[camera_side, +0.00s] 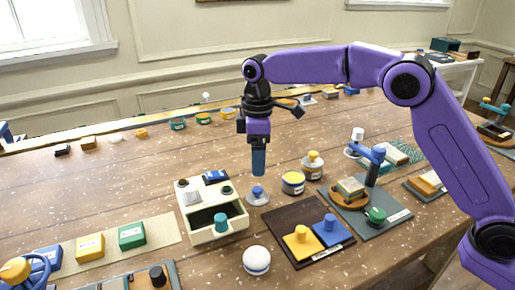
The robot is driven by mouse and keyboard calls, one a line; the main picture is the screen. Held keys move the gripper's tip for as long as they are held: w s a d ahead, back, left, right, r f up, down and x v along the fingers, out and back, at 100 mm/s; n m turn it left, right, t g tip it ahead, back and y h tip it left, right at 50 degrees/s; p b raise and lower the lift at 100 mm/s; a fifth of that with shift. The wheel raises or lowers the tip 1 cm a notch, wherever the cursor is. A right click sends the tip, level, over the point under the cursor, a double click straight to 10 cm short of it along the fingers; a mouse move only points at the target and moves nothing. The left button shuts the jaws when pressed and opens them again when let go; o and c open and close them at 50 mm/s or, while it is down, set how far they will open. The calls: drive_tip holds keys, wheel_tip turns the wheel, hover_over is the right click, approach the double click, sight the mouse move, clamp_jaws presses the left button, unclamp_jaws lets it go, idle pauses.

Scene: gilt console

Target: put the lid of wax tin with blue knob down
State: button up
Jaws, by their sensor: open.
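The lid with the blue knob (258,196) is a pale grey disc lying on the table, knob up. An open round tin (293,183) with a dark band and yellow inside stands just to its right, apart from the lid; it looks like the wax tin. My gripper (259,174) points straight down above the lid, its blue fingers open. A small gap shows between the fingertips and the knob. Nothing shows between the fingers, though the finger gap is hard to see from this side.
A cream box with an open drawer (205,228) stands left of the lid. A lidded tin with a yellow knob (312,165) stands behind the open tin. A dark board (284,224) with yellow and blue knobbed blocks lies in front. A white round jar (256,260) stands near the front.

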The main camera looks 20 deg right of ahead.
drive_tip(key=shift+r, duration=0.7)
drive_tip(key=s+d+r, duration=0.1)
drive_tip(key=s+d, duration=0.3)
drive_tip(key=s, duration=0.5)
drive_tip(key=s+d+r, duration=0.1)
drive_tip(key=s+d, duration=0.3)
drive_tip(key=s, duration=0.5)
drive_tip(key=s+d+f, duration=0.2)
drive_tip(key=s+d, duration=0.5)
drive_tip(key=s, duration=0.2)
drive_tip(key=s+d+f+m, duration=0.1)
drive_tip(key=s+d+f, duration=0.2)
drive_tip(key=s+d, duration=0.5)
drive_tip(key=shift+s+f, duration=0.25)
drive_tip(key=shift+s, duration=1)
